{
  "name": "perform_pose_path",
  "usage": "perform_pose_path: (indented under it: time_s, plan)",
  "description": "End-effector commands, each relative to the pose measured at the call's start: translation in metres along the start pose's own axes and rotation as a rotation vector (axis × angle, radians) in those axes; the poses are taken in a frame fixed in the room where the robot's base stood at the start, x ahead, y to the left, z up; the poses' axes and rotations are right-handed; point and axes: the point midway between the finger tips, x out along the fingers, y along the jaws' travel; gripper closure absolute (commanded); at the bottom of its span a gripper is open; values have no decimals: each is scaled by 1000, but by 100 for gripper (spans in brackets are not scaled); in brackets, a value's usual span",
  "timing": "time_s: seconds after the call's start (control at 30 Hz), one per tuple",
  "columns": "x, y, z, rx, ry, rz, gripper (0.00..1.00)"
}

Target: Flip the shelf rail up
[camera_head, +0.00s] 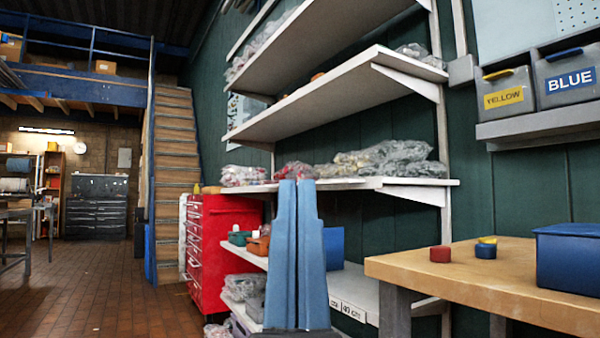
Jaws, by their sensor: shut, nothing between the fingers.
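My gripper (296,186) stands upright in the lower middle of the view. Its two long blue fingers are together, with nothing between them. The fingertips overlap the front edge of the white middle shelf (408,183) in the picture; I cannot tell whether they touch it. This shelf holds several clear bags of parts. Another white shelf (330,92) is above it, with one more higher up. I cannot pick out a separate shelf rail for certain. My fingers hide part of the shelf edge and the lower shelf.
A wooden table (490,278) stands at right with a blue box (568,262) and small red, blue and yellow round pieces. Bins marked YELLOW (503,97) and BLUE (570,80) hang above. A red tool cabinet (212,245) stands left of the shelves. The brick floor at left is mostly clear.

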Motion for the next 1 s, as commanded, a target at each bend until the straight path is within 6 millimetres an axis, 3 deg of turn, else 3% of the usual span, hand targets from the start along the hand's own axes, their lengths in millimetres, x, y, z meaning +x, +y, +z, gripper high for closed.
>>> perform_pose_path:
  time_s: [0.03,0.5,0.63,1.0]
  plan:
    - [27,0,-25,1,0,0,100]
    - [132,1,-125,8,-1,-1,100]
    - [142,1,-134,9,-1,-1,100]
    - [140,1,-132,9,-2,-1,100]
